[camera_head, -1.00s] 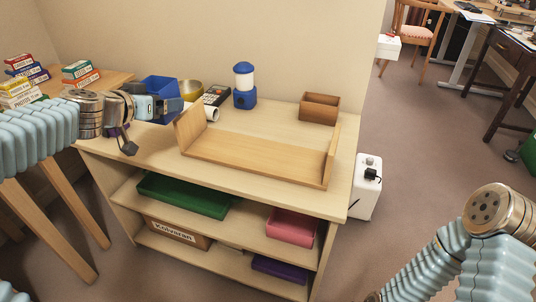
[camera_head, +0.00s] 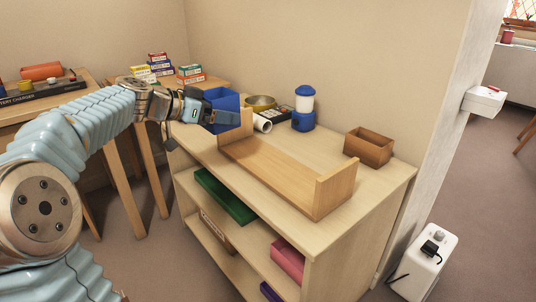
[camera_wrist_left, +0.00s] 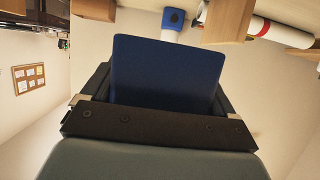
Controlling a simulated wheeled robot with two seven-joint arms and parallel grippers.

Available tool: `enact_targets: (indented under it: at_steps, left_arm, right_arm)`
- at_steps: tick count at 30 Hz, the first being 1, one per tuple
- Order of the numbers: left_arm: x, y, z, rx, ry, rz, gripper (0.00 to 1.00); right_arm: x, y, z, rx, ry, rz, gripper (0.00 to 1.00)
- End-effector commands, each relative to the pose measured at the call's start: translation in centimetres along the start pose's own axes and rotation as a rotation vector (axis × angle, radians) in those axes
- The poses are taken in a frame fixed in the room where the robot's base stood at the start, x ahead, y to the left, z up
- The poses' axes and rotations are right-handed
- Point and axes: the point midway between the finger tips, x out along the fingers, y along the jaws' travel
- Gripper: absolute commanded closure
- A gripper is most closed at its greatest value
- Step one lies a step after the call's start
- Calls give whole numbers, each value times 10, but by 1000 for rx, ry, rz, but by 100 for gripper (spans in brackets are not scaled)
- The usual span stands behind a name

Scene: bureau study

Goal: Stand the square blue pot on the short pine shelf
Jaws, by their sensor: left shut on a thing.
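The square blue pot (camera_head: 224,97) is at the left end of the cabinet top, held in my left gripper (camera_head: 208,113). In the left wrist view the pot's dark blue side (camera_wrist_left: 168,72) fills the space between the fingers. I cannot tell whether the pot touches the cabinet top. The short pine shelf (camera_head: 280,182), a low board with an upright panel at each end, lies on the cabinet top just right of the pot. Its board is bare. The pot is beside its left end panel, not on it. My right gripper is out of view.
Behind the pine shelf stand a brass bowl (camera_head: 260,101), a white roll (camera_head: 262,124), a blue lantern (camera_head: 303,112) and a brown wooden box (camera_head: 369,147). Green (camera_head: 225,197) and pink (camera_head: 287,260) trays sit on the cabinet's lower shelves. A white unit (camera_head: 425,262) stands on the floor at right.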

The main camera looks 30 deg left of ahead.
Motion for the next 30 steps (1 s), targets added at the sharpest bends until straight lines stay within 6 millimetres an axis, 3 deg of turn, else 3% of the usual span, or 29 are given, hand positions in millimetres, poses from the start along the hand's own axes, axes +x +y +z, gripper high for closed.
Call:
enact_targets:
  at_steps: [6,12,20,24,30]
  left_arm:
    - [70,4,4,-3,-1,5,45]
    - [109,5,27,-3,-1,1,45]
    - [134,6,42,-4,-1,2,45]
    - [140,5,62,-3,-1,-1,45]
    - [142,5,65,-1,1,-1,45]
  right_arm:
    - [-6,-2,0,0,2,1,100]
    - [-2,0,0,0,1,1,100]
    - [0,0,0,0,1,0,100]
    - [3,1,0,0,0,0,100]
    - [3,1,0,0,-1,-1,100]
